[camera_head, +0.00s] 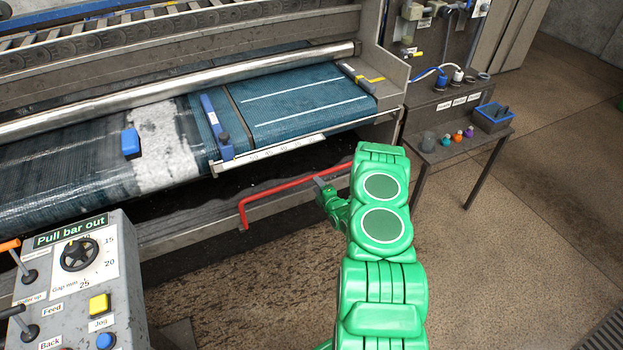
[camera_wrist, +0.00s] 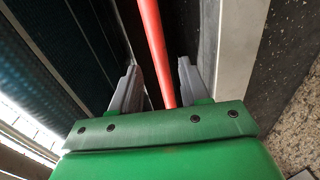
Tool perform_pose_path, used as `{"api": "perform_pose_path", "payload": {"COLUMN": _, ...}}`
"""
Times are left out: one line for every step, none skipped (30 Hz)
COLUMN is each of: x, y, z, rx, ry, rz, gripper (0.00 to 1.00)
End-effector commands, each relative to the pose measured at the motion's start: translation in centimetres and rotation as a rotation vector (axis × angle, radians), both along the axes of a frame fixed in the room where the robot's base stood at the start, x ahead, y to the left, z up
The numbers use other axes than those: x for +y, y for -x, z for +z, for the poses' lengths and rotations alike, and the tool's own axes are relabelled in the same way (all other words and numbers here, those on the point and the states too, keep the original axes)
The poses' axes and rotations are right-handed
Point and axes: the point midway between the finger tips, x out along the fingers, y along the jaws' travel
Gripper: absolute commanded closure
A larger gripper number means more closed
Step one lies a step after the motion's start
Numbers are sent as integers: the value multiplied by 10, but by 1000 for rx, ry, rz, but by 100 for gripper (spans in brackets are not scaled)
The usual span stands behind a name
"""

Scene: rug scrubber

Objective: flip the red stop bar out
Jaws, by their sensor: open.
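The red stop bar (camera_head: 290,185) runs along the front of the machine, below the blue-green belt, with a bent end at its left. In the wrist view the bar (camera_wrist: 153,50) passes lengthwise between the two grey fingers. My gripper (camera_head: 322,187) is at the right part of the bar in the head view, partly hidden by my green arm. In the wrist view my gripper (camera_wrist: 159,85) is open, with a finger on each side of the bar and a gap showing. Whether either finger touches the bar is unclear. The bar's right end is hidden behind my arm.
A control box (camera_head: 80,285) labelled "Pull bar out" stands at the lower left. A small side table (camera_head: 465,138) with coloured knobs and a blue-rimmed box (camera_head: 493,117) stands at the right. The belt (camera_head: 300,100) lies above the bar. Floor at the right is clear.

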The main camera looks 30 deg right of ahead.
Motion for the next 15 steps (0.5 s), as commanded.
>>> {"api": "perform_pose_path", "payload": {"x": 0, "y": 5, "z": -4, "rx": -23, "ry": 3, "rz": -5, "gripper": 55}}
{"api": "perform_pose_path", "payload": {"x": 0, "y": 6, "z": -5, "rx": -35, "ry": 7, "rz": -8, "gripper": 55}}
{"api": "perform_pose_path", "payload": {"x": 0, "y": 8, "z": -6, "rx": -48, "ry": 11, "rz": -10, "gripper": 55}}
{"api": "perform_pose_path", "payload": {"x": 0, "y": 9, "z": -6, "rx": -57, "ry": 13, "rz": -12, "gripper": 55}}
{"api": "perform_pose_path", "payload": {"x": 0, "y": 10, "z": -6, "rx": -66, "ry": 16, "rz": -14, "gripper": 55}}
{"api": "perform_pose_path", "payload": {"x": -1, "y": 10, "z": -5, "rx": -75, "ry": 18, "rz": -15, "gripper": 55}}
{"api": "perform_pose_path", "payload": {"x": -1, "y": 10, "z": -5, "rx": -79, "ry": 20, "rz": -16, "gripper": 55}}
{"api": "perform_pose_path", "payload": {"x": -1, "y": 10, "z": -5, "rx": -82, "ry": 21, "rz": -17, "gripper": 55}}
{"api": "perform_pose_path", "payload": {"x": -1, "y": 9, "z": -5, "rx": -84, "ry": 21, "rz": -17, "gripper": 55}}
{"api": "perform_pose_path", "payload": {"x": 0, "y": 7, "z": -5, "rx": -85, "ry": 22, "rz": -16, "gripper": 55}}
{"api": "perform_pose_path", "payload": {"x": 0, "y": 5, "z": -5, "rx": -84, "ry": 22, "rz": -15, "gripper": 55}}
{"api": "perform_pose_path", "payload": {"x": 0, "y": 2, "z": -6, "rx": -83, "ry": 21, "rz": -15, "gripper": 55}}
{"api": "perform_pose_path", "payload": {"x": 0, "y": -1, "z": -6, "rx": -83, "ry": 21, "rz": -15, "gripper": 55}}
{"api": "perform_pose_path", "payload": {"x": 0, "y": -4, "z": -6, "rx": -82, "ry": 22, "rz": -14, "gripper": 55}}
{"api": "perform_pose_path", "payload": {"x": 0, "y": -9, "z": -7, "rx": -81, "ry": 22, "rz": -14, "gripper": 55}}
